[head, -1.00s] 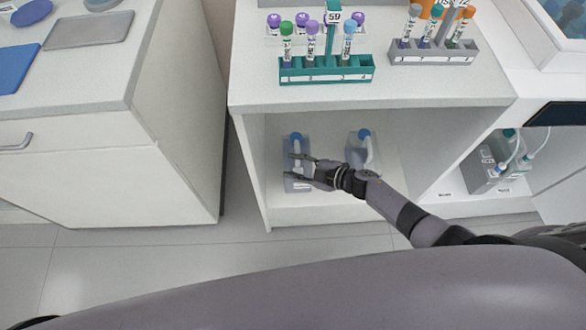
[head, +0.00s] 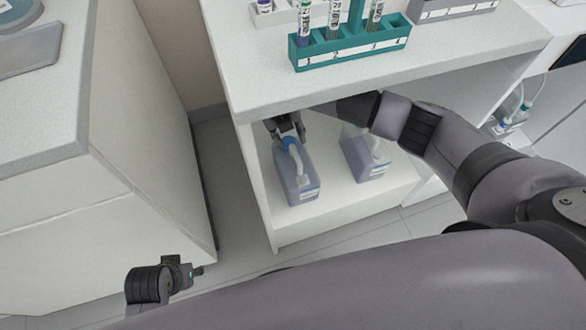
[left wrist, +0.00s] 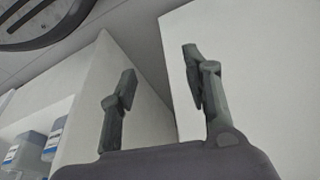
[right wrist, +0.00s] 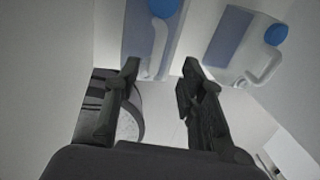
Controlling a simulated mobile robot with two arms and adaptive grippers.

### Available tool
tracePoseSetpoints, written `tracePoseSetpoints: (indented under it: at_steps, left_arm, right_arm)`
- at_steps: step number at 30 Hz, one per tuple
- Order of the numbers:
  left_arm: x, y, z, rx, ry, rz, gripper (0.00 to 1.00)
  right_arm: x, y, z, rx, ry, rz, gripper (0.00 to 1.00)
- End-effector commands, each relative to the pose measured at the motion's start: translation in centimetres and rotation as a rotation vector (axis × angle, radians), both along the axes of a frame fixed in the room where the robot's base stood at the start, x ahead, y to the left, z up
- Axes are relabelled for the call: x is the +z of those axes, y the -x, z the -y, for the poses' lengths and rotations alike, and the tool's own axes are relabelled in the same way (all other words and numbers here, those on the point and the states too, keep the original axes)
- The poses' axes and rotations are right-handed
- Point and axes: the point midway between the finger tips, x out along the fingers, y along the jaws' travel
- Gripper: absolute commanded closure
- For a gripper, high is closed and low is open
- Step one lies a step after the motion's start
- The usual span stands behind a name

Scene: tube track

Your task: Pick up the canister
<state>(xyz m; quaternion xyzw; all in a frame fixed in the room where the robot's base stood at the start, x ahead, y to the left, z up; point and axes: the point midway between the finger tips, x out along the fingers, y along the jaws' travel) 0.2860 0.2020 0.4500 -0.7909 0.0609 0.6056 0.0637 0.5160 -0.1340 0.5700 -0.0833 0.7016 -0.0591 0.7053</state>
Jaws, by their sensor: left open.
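Two translucent canisters with blue caps stand upright on the lower shelf: a left canister (head: 297,180) and a right canister (head: 365,160). My right gripper (head: 288,127) is at the far upper side of the left canister, by its cap and pale handle. In the right wrist view its fingers (right wrist: 161,68) are apart, with one canister (right wrist: 138,38) and its handle just beyond the tips. Contact cannot be told. The other canister (right wrist: 230,45) is to the right. My left gripper (head: 194,271) is low beside the left cabinet, open and empty in the left wrist view (left wrist: 160,65).
The countertop (head: 260,80) overhangs the shelf and hides part of my right arm. A teal tube rack (head: 350,47) stands on it. A white cabinet (head: 110,200) is at the left, with a narrow floor gap between. A side wall bounds the shelf on the left.

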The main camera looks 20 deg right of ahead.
Motion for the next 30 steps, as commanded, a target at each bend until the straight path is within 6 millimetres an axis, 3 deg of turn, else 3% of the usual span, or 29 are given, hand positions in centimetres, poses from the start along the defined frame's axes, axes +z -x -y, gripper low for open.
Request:
tracePoseSetpoints:
  at_steps: [3, 11, 21, 30]
  left_arm:
    - [1.3, 0.0, -0.1, 0.001, 0.0, 0.01, 0.55]
    - [3.0, 0.1, -0.1, 0.002, 0.001, 0.017, 0.55]
    - [6.7, 0.7, -0.3, 0.006, 0.001, 0.039, 0.55]
    - [7.3, 0.9, -0.3, 0.006, 0.001, 0.039, 0.55]
  right_arm:
    - [-2.4, 0.1, 0.4, -0.002, -0.002, -0.004, 0.63]
    - [-4.6, 0.0, 0.8, -0.001, -0.005, -0.001, 0.63]
    - [-9.0, 0.3, 1.6, -0.001, -0.004, -0.002, 0.63]
    - [-9.3, 0.2, 1.7, 0.0, -0.005, -0.001, 0.63]
